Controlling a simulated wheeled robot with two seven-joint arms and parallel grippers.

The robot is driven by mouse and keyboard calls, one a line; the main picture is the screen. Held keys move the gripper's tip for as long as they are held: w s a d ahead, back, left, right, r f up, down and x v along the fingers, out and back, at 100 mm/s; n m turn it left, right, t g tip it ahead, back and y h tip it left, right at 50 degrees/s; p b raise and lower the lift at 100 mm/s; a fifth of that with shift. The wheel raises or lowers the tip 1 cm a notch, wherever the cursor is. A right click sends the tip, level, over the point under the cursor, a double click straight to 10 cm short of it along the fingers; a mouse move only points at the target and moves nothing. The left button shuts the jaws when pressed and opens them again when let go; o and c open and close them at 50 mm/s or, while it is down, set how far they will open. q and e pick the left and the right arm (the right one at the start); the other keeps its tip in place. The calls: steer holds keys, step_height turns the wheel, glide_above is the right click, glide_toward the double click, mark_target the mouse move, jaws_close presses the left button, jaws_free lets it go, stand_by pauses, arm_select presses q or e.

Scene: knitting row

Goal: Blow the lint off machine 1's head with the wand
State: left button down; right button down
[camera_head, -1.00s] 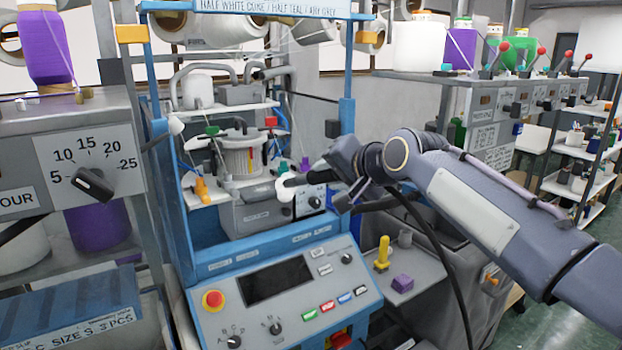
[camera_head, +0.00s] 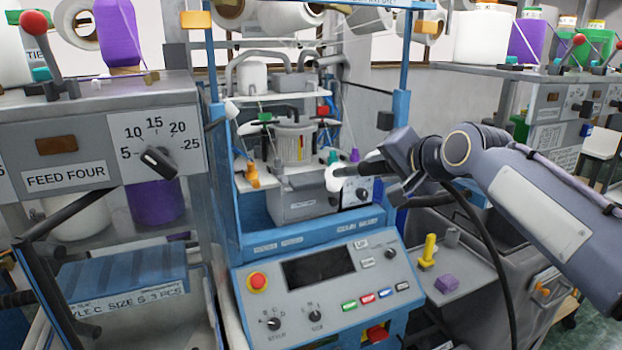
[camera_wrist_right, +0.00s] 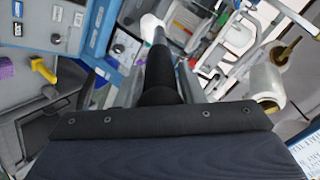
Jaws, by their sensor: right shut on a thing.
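My right gripper (camera_head: 388,166) comes in from the right and is shut on the wand (camera_head: 368,169), a dark tube with a white tip (camera_head: 333,179). In the right wrist view the wand (camera_wrist_right: 160,75) sticks out between the fingers, with its white tip at the far end. Machine 1's head (camera_head: 293,146) is a ribbed, light cylinder inside the blue frame. The white tip is in front of the head's lower right, near the grey box with a dial (camera_head: 362,193). I cannot tell whether it touches anything. Lint cannot be made out clearly. My left gripper is not in view.
Blue frame posts (camera_head: 399,120) stand on both sides of the head. Below is a control panel (camera_head: 318,272) with a red button (camera_head: 258,281). A side shelf holds a yellow peg (camera_head: 428,250) and a purple block (camera_head: 446,284). A black hose (camera_head: 490,260) hangs below my right arm.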

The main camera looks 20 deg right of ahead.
steer(key=s+f+b+v, duration=0.1)
steer(key=f+v, duration=0.2)
steer(key=v, duration=1.1)
steer(key=shift+s, duration=0.25)
stand_by(0.5)
